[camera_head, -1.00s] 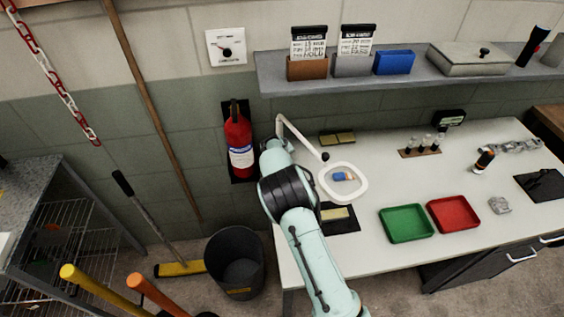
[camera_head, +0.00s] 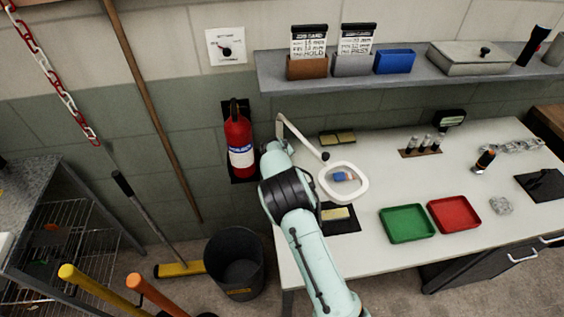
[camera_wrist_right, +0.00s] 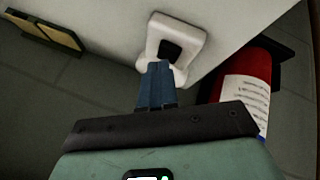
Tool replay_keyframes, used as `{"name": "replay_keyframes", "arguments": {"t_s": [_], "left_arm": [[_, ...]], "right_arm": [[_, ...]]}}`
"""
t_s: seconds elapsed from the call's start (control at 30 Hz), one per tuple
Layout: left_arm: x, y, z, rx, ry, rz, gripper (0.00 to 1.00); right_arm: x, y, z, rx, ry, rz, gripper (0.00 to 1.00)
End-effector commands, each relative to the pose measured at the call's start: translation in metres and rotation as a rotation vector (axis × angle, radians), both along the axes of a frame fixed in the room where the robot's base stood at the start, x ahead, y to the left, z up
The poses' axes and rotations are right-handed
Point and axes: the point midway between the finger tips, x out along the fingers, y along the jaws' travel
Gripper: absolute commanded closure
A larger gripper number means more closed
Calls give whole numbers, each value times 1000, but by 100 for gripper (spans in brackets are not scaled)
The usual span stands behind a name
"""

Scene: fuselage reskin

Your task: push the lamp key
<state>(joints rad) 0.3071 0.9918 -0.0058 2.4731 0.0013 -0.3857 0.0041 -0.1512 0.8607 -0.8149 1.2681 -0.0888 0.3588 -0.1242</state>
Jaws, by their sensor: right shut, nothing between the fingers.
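The lamp has a white ring head (camera_head: 343,182) over the bench and a thin white arm (camera_head: 300,137) at the bench's back left. In the right wrist view its white base (camera_wrist_right: 186,72) carries a dark square key (camera_wrist_right: 170,50). My right gripper (camera_wrist_right: 160,66) is shut and empty, its blue fingers together. The fingertips are at the near edge of the key and overlap the base in the picture; I cannot tell whether they touch the key. In the head view my right arm hides the gripper and the lamp base. My left gripper is not in view.
A red fire extinguisher (camera_head: 239,145) hangs on the wall close to my right arm; it also shows right of the fingers in the wrist view (camera_wrist_right: 243,88). Green (camera_head: 407,224) and red (camera_head: 453,214) trays lie on the bench (camera_head: 385,265). A shelf (camera_head: 400,75) overhangs the back.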

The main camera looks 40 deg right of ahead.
Motion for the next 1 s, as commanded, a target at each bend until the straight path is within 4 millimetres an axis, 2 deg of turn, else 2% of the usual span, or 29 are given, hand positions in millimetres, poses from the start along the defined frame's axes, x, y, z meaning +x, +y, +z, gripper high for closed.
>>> {"name": "replay_keyframes", "arguments": {"t_s": [0.3, 0.6, 1.0], "left_arm": [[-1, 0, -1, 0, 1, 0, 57], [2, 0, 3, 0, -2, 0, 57], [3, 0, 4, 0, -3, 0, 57]], "right_arm": [[0, 0, -3, 0, 2, -1, 100], [0, 0, 9, 1, 1, 0, 100], [0, 0, 14, 0, 0, 0, 100]]}}
